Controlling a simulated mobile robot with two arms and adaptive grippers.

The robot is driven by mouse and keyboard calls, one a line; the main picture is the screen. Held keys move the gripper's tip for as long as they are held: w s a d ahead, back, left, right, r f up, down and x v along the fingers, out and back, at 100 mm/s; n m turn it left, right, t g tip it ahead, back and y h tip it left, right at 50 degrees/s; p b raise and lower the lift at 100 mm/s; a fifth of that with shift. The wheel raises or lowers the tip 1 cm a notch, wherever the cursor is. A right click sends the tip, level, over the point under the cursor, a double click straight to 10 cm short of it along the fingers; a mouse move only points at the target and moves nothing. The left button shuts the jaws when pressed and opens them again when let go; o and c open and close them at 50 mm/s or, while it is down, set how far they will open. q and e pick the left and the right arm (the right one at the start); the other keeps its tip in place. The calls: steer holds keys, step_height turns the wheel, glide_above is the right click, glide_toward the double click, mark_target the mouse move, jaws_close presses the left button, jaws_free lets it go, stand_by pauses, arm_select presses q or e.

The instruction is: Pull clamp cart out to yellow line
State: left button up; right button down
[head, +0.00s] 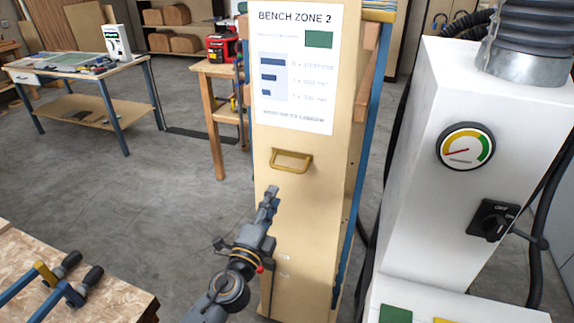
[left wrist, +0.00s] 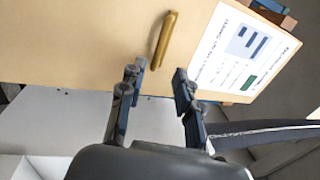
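The clamp cart appears to be the tall tan panel (head: 270,235) with a "BENCH ZONE 2" sheet and blue bars along its right side. A brass-coloured pull handle (head: 291,160) is on its front below the sheet. My left gripper (head: 270,193) is in front of the panel, just below and left of the handle in the head view. In the left wrist view, its two fingers (left wrist: 156,77) are apart with nothing between them. The handle (left wrist: 165,40) lies just beyond the fingertips, apart from them. My right gripper is not in view. No yellow line shows on the floor.
A white machine (head: 420,200) with a gauge and black knob stands close at the right. A wooden bench (head: 85,295) with blue clamps is at the lower left. A worktable (head: 95,95) stands further back. Grey floor (head: 160,205) left of the cart is clear.

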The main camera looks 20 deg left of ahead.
mark_target(286, 169)
arm_select(q)
steer(key=w, duration=0.3)
steer(key=w+r+p, duration=0.1)
steer(key=w, duration=0.5)
steer(key=shift+w+d+r+p, duration=0.1)
steer(key=shift+w+r+p, duration=0.2)
steer(key=shift+w+r, duration=0.1)
steer(key=shift+w, duration=0.55)
jaws_close()
